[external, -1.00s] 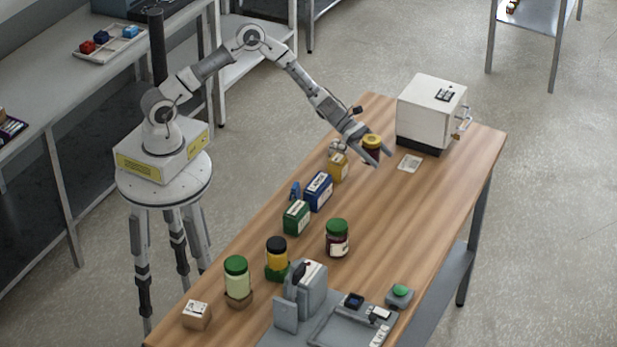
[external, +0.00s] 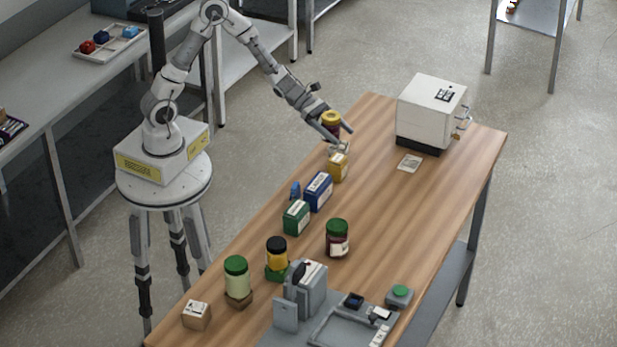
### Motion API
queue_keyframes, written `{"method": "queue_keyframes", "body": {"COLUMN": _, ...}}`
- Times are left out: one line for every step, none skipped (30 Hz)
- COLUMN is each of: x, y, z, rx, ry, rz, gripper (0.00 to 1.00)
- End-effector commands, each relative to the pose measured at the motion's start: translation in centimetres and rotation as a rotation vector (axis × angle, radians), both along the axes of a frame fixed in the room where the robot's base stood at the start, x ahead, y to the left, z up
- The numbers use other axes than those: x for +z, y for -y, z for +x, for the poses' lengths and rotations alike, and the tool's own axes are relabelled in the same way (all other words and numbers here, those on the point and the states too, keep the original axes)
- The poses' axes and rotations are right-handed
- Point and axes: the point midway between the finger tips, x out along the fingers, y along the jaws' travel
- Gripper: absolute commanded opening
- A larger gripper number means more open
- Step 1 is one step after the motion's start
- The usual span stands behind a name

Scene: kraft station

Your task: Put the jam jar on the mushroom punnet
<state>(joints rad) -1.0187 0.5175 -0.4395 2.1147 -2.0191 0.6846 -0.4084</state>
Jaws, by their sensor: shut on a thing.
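My gripper (external: 338,133) is shut on a jar with a yellow lid and dark red contents, the jam jar (external: 331,119). The jar is upright, near the table's far left edge. A small pale item (external: 340,147), possibly the mushroom punnet, shows just below the gripper, behind a yellow box (external: 338,168). It is mostly hidden and too small to identify surely. I cannot tell whether the jar touches it or is held above it.
A blue box (external: 318,190), a green box (external: 296,217) and a green-lidded dark jar (external: 337,239) stand nearer. A white oven-like unit (external: 431,110) stands at the far right, with a flat card (external: 409,163) before it. The table's right middle (external: 400,220) is clear.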

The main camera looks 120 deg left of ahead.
Motion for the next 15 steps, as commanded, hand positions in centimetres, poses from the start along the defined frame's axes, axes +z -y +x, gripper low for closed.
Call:
{"method": "queue_keyframes", "body": {"x": 0.6, "y": -0.1, "z": -0.9, "rx": 0.007, "ry": 0.001, "rz": 0.001, "gripper": 0.0}}
{"method": "queue_keyframes", "body": {"x": 0.8, "y": -0.1, "z": -1.3, "rx": 0.01, "ry": 0.003, "rz": 0.001, "gripper": 0.0}}
{"method": "queue_keyframes", "body": {"x": 0.9, "y": -0.2, "z": -1.8, "rx": 0.014, "ry": 0.002, "rz": -0.001, "gripper": 0.0}}
{"method": "queue_keyframes", "body": {"x": 0.9, "y": -0.3, "z": -2.1, "rx": 0.017, "ry": 0.002, "rz": -0.002, "gripper": 0.0}}
{"method": "queue_keyframes", "body": {"x": 0.8, "y": -0.5, "z": -2.3, "rx": 0.019, "ry": 0.003, "rz": -0.002, "gripper": 0.0}}
{"method": "queue_keyframes", "body": {"x": 0.7, "y": -0.8, "z": -2.5, "rx": 0.022, "ry": 0.002, "rz": -0.004, "gripper": 0.0}}
{"method": "queue_keyframes", "body": {"x": 0.5, "y": -1.1, "z": -2.5, "rx": 0.023, "ry": 0.002, "rz": -0.005, "gripper": 0.0}}
{"method": "queue_keyframes", "body": {"x": 0.3, "y": -1.5, "z": -2.6, "rx": 0.023, "ry": 0.003, "rz": -0.005, "gripper": 0.0}}
{"method": "queue_keyframes", "body": {"x": -0.1, "y": -2.2, "z": -2.6, "rx": 0.023, "ry": 0.002, "rz": -0.007, "gripper": 0.0}}
{"method": "queue_keyframes", "body": {"x": -0.4, "y": -2.7, "z": -2.6, "rx": 0.025, "ry": 0.003, "rz": -0.008, "gripper": 0.0}}
{"method": "queue_keyframes", "body": {"x": -0.8, "y": -3.3, "z": -2.6, "rx": 0.025, "ry": 0.003, "rz": -0.008, "gripper": 0.0}}
{"method": "queue_keyframes", "body": {"x": -1.3, "y": -4.1, "z": -2.6, "rx": 0.025, "ry": 0.002, "rz": -0.008, "gripper": 0.0}}
{"method": "queue_keyframes", "body": {"x": -1.6, "y": -4.7, "z": -2.6, "rx": 0.025, "ry": 0.003, "rz": -0.008, "gripper": 0.0}}
{"method": "queue_keyframes", "body": {"x": -2.0, "y": -5.2, "z": -2.7, "rx": 0.024, "ry": 0.002, "rz": -0.008, "gripper": 0.0}}
{"method": "queue_keyframes", "body": {"x": -2.4, "y": -6.0, "z": -2.6, "rx": 0.023, "ry": 0.003, "rz": -0.007, "gripper": 0.0}}
